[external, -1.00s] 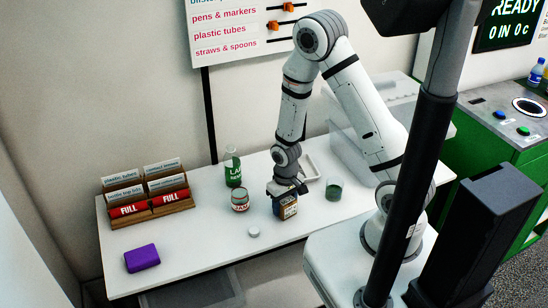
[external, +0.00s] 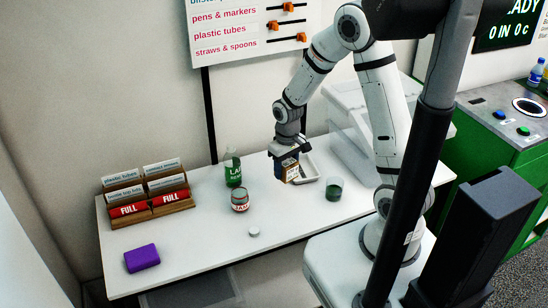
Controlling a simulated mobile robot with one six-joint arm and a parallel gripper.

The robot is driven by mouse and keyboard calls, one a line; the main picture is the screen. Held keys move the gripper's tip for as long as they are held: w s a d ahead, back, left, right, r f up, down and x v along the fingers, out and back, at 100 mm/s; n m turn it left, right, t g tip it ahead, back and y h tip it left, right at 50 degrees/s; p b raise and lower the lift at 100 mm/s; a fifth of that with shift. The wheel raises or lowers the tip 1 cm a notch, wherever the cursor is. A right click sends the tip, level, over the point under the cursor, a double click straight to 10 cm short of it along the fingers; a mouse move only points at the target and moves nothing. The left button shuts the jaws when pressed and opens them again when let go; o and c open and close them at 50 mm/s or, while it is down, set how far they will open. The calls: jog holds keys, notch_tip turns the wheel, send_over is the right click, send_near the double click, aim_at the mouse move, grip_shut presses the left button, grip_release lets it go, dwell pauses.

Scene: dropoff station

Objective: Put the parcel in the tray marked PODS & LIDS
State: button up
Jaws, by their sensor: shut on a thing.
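My gripper (external: 287,151) is shut on a small dark blue and tan box (external: 288,170), held above the white table; it looks like the parcel. The box is upright with a pale label on its side.
A green-labelled bottle (external: 232,170), a jam jar (external: 240,200), a white cap (external: 254,231) and a cup of green liquid (external: 334,189) stand around the middle. A purple block (external: 142,258) lies front left. A clear bin (external: 352,125) is at the back right.

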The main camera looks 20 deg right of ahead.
jog(key=w+d+n+b, duration=0.1)
jog(key=w+d+b, duration=0.1)
jog(key=w+d, duration=0.8)
jog(key=p, duration=0.1)
send_over(302, 172)
notch_tip(302, 172, down, 5)
jog(key=shift+r, duration=0.2)
jog(key=shift+f+p, duration=0.45)
jog(key=shift+f, duration=2)
jog(key=shift+w+f, duration=0.1)
jog(key=shift+f, duration=0.15)
jog(key=o, duration=0.9)
